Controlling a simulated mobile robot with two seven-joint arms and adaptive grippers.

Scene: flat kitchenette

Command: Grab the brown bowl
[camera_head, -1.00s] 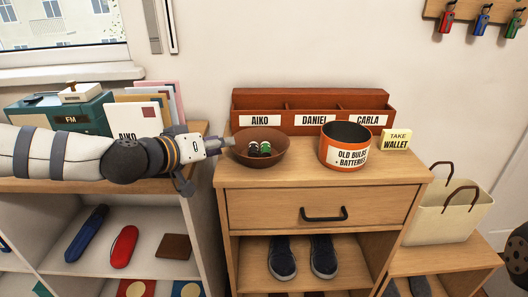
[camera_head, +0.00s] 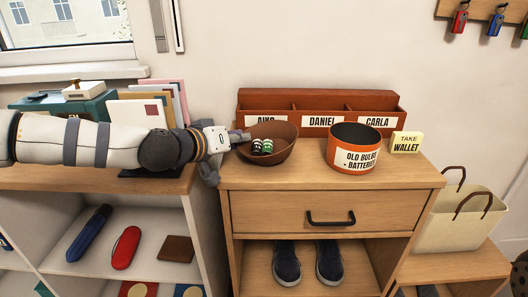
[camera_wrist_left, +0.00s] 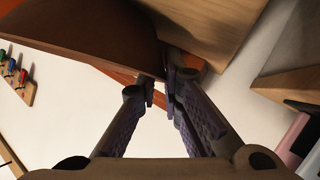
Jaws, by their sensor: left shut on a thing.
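The brown bowl (camera_head: 282,146) is above the left part of the wooden cabinet top in the head view, slightly tilted. It holds small green and dark items (camera_head: 262,146). My left gripper (camera_head: 240,137) comes in from the left and is shut on the bowl's left rim. In the left wrist view, the bowl (camera_wrist_left: 85,30) fills the upper left, and its rim reaches between my fingertips (camera_wrist_left: 160,82). The bowl hides part of the AIKO label behind it. My right gripper is not in view.
An orange tin (camera_head: 355,150) labelled for old bulbs and batteries stands right of the bowl. A red-brown letter organiser (camera_head: 312,104) stands behind, against the wall. A yellow note sign (camera_head: 406,142) is at the right. The cabinet top's front (camera_head: 310,175) is clear.

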